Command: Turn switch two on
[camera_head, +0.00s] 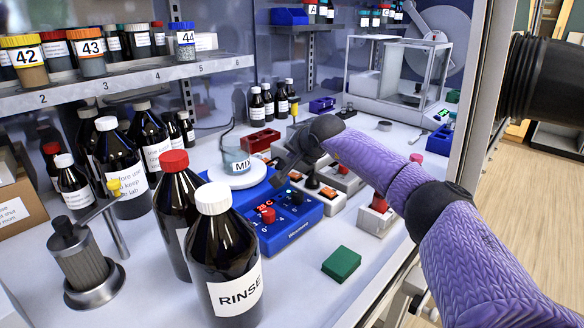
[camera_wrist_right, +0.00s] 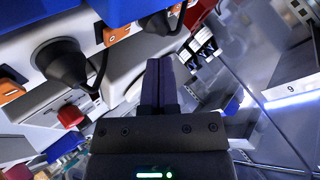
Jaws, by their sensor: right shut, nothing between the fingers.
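White switch boxes with orange rocker switches and black plugs stand behind and right of the blue stirrer; one orange rocker (camera_head: 328,192) shows in the head view. The wrist view shows an orange rocker (camera_wrist_right: 117,35) beside a large black plug (camera_wrist_right: 62,62), and another orange rocker (camera_wrist_right: 12,90) at the left edge. I cannot read which is switch two, nor tell rocker positions. My right gripper (camera_head: 280,178) is above the boxes at the stirrer's back edge, partly hidden by its own wrist. Its fingers (camera_wrist_right: 158,85) are together and empty, apart from the rockers. My left gripper is out of view.
The blue stirrer (camera_head: 290,226) carries a beaker marked MIX (camera_head: 236,160). The RINSE bottle (camera_head: 222,255) and a red-capped bottle (camera_head: 176,205) stand in front. A green block (camera_head: 341,263) lies on the right, with clear bench around it. A red knob (camera_wrist_right: 70,115) is near the plugs.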

